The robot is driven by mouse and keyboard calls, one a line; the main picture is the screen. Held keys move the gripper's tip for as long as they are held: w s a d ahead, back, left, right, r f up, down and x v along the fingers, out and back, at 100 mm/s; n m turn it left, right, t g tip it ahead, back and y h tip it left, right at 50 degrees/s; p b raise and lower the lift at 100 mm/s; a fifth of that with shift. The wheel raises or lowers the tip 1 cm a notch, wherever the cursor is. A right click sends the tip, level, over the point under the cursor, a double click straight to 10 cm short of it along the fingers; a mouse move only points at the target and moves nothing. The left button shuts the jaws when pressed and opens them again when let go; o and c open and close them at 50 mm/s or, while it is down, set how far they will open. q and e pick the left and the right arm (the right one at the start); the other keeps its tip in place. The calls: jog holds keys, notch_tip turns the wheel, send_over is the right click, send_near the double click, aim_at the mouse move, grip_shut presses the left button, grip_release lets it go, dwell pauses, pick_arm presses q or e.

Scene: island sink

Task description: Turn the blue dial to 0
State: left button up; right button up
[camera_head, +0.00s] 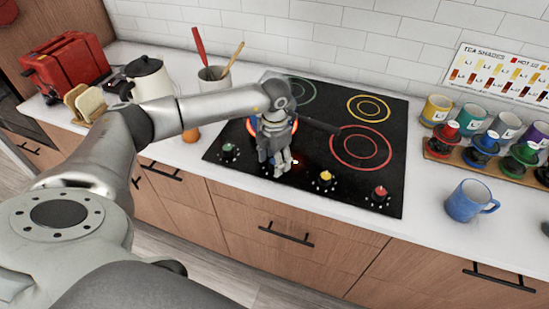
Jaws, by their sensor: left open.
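The black cooktop (315,150) is set in the white counter. A green dial (228,150), a yellow dial (326,179) and a red dial (380,192) stand along its front edge. The blue dial cannot be seen; my left gripper covers the stretch between the green and yellow dials. My left gripper (278,168) points down there, open, with its fingertips low over the cooktop's front edge. I cannot tell whether it touches a dial. My right gripper is not in view.
A dark handle (318,125) sticks out behind my gripper. A utensil pot (213,78), kettle (150,78) and red toaster (66,68) stand left. A blue mug (468,202) and a wooden rack (480,160) of cups stand right. The counter between cooktop and mug is clear.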

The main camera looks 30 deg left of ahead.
pick_arm(q)
jog(key=c, duration=1)
jog(key=shift+n, duration=0.3)
jog(key=n+b, duration=0.1)
jog(key=n, duration=0.2)
jog(key=shift+n+b, duration=0.3)
jog(key=n+b, duration=0.1)
jog(key=n, duration=0.9)
jog(key=shift+b, duration=0.4)
jog(key=n, duration=0.3)
jog(key=shift+r+n, duration=0.1)
jog(key=shift+n, duration=0.2)
jog(key=n, duration=0.6)
jog(key=shift+w+n, duration=0.1)
jog(key=shift+n, duration=0.2)
